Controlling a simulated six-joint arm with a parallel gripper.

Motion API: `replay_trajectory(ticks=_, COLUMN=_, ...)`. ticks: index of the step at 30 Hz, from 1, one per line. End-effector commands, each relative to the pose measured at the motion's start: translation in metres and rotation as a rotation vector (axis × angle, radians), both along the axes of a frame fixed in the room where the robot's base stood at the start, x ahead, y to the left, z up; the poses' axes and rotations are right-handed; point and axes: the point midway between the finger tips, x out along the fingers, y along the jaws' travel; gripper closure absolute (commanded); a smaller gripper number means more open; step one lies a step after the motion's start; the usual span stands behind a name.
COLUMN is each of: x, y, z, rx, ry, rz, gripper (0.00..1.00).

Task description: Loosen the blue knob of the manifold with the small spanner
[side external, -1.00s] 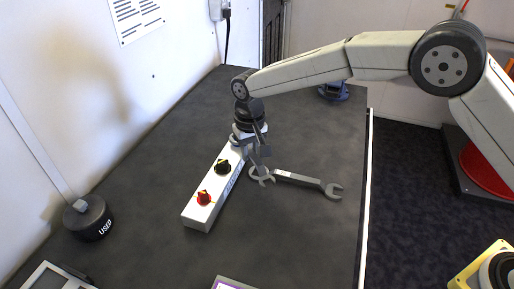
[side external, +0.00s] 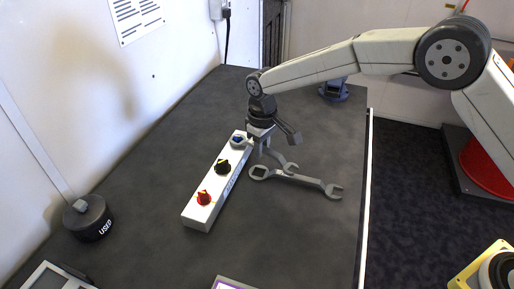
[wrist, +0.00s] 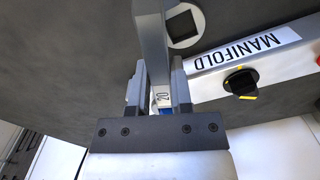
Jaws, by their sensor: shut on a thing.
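My gripper (side external: 262,146) is shut on the small spanner (side external: 279,157), a grey tool held above the table, right of the manifold's far end. In the wrist view the spanner's shaft (wrist: 151,45) runs up from between the jaws, with a "20" mark near them. The white manifold (side external: 215,183) lies on the table. Its blue knob (side external: 238,141) is at the far end, just left of my gripper and apart from the spanner. In the wrist view my gripper hides most of that area; only a bit of blue shows between the jaws.
A larger grey spanner (side external: 305,180) lies flat on the table below my gripper. The manifold also carries a black knob (side external: 223,166) and a red knob (side external: 204,197). A dark "USED" container (side external: 88,218) stands at left. The table's right front is clear.

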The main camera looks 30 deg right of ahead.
Motion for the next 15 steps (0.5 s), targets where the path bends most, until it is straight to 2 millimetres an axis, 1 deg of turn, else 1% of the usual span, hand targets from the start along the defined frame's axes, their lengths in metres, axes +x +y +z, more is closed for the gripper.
replay_trajectory(ticks=15, x=0.014, y=-0.019, z=0.002, rx=0.001, ry=-0.006, rz=0.266, gripper=1.00)
